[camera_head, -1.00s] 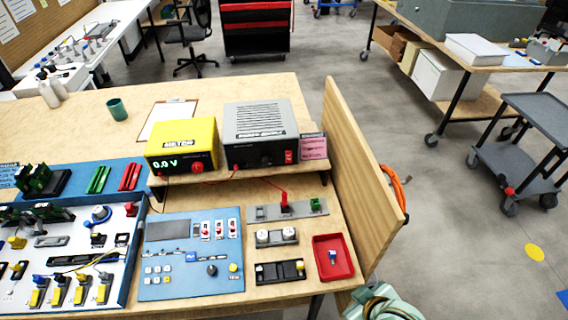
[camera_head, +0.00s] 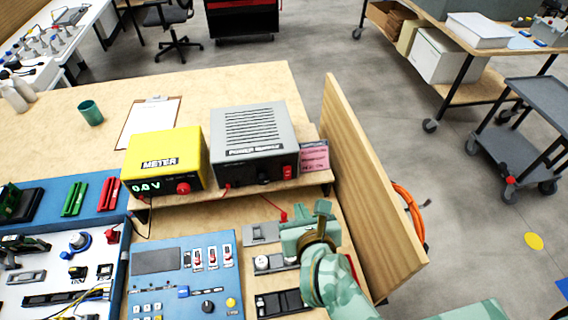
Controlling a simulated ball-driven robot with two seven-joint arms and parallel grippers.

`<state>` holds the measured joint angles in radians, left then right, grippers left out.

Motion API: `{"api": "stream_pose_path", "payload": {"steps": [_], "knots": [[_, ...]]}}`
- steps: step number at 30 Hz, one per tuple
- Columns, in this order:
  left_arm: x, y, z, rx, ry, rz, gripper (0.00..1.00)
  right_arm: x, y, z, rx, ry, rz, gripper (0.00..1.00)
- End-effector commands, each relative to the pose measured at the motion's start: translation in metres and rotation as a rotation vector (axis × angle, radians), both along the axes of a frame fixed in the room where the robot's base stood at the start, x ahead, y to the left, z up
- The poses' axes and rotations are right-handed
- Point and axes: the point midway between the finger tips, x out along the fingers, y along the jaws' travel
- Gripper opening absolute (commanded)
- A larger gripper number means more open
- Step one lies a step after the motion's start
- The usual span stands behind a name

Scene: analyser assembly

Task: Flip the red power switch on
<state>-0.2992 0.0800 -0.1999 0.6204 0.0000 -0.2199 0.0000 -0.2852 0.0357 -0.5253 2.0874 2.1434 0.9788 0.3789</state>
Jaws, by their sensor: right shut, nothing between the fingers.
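The grey power supply (camera_head: 250,140) stands on the raised shelf beside the yellow meter (camera_head: 165,160). Its red power switch (camera_head: 288,172) is at the right end of the dark front panel. I cannot tell its rocker position. My right gripper (camera_head: 322,207) is shut and empty, in front of the shelf, below and slightly right of the switch in the picture, and apart from it. My right arm hides the red tray's area and part of the small fixtures. My left gripper is not in view.
A tall wooden side panel (camera_head: 365,185) stands close to the right of my right gripper. A pink label (camera_head: 314,157) is beside the supply. A red lead runs from the supply to a plug (camera_head: 284,216) near the gripper. The blue control panel (camera_head: 185,275) lies left.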

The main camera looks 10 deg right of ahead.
Motion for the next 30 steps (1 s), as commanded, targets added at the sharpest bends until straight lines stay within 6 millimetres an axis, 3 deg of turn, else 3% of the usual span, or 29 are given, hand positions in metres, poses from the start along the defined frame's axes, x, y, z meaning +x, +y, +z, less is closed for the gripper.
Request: {"api": "stream_pose_path", "payload": {"steps": [11,16,30], "knots": [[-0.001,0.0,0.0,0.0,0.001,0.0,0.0,-0.003,0.003,-0.006,0.032,0.035,-0.009,0.0],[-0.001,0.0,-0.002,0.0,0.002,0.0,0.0,0.006,0.003,-0.012,0.031,0.034,-0.008,0.0],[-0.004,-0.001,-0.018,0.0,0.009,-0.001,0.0,0.088,0.002,-0.058,0.03,0.034,-0.009,0.0]]}}
